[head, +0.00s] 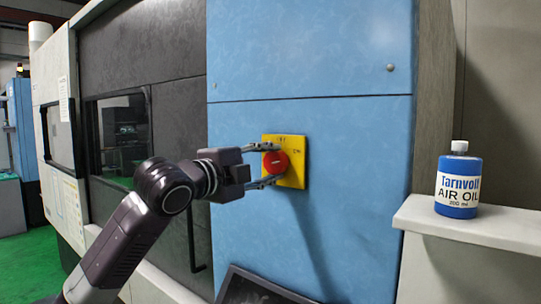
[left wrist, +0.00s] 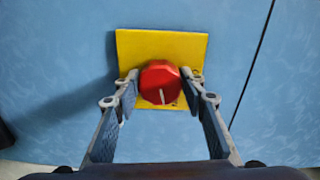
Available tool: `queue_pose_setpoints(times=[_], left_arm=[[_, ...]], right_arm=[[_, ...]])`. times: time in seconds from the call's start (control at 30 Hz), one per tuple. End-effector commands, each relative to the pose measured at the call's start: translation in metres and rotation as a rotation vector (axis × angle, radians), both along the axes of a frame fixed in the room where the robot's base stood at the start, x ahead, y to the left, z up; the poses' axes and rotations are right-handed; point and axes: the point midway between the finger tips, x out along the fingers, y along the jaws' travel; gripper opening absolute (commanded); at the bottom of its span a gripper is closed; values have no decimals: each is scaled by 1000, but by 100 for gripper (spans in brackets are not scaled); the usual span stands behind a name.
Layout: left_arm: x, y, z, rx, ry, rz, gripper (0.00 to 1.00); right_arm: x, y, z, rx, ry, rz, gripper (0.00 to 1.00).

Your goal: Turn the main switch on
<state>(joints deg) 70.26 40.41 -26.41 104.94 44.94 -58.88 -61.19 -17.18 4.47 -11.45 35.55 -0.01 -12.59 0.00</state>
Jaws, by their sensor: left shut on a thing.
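The main switch is a red round knob (head: 276,162) on a yellow plate (head: 297,172) on the blue machine panel. The plate bears small dark lettering at its top and right; the right one looks like "ON". My left gripper (head: 274,164) reaches in from the left and is shut on the knob, one finger above it and one below. In the left wrist view the knob (left wrist: 160,84) sits between the fingertips of the left gripper (left wrist: 160,76), in front of the yellow plate (left wrist: 180,45). A white mark on the knob points down there. My right gripper is not in view.
A blue air oil bottle (head: 458,185) stands on a pale ledge (head: 470,226) at the right. A dark door with a window (head: 122,135) and a handle (head: 196,235) is left of the blue panel (head: 345,130). A dark flat object (head: 255,288) is below the switch.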

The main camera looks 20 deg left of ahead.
Motion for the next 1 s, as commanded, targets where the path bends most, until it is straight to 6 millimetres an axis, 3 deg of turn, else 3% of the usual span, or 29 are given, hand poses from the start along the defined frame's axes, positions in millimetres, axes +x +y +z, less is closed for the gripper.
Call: queue_pose_setpoints(times=[0.4, 1.0], left_arm=[[0, -1, -1, 215, -71, -2, 14], [0, -1, -3, 257, -87, -3, 14]], right_arm=[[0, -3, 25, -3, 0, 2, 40], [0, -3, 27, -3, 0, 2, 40]])
